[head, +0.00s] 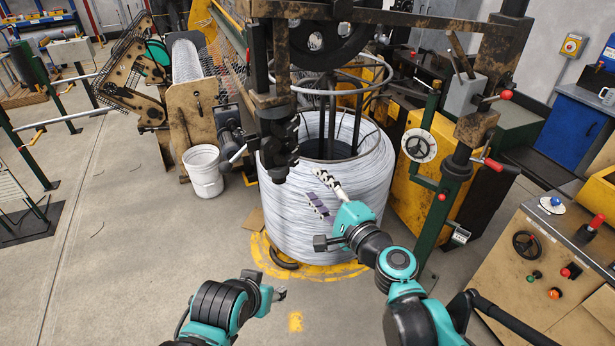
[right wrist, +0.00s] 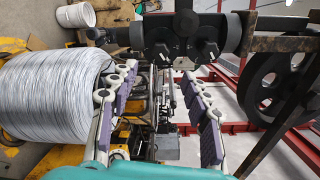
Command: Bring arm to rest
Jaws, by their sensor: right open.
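My right gripper (head: 325,196) is raised in front of the large coil of grey wire (head: 342,222) in the head view. Its two segmented fingers with purple pads stand apart. In the right wrist view the fingers (right wrist: 158,78) are spread with nothing between them. The wire coil (right wrist: 58,98) shows there to the left of the fingers. My left gripper (head: 280,294) is low in the head view, small and seen end-on over the floor. Whether its fingers are apart cannot be made out. No object shows in it.
A dark machine head (head: 278,135) hangs close to the right gripper, beside the coil. A white bucket (head: 203,171) stands left of the coil. A control console (head: 560,265) with knobs is at the right. The floor (head: 110,260) at the left front is clear.

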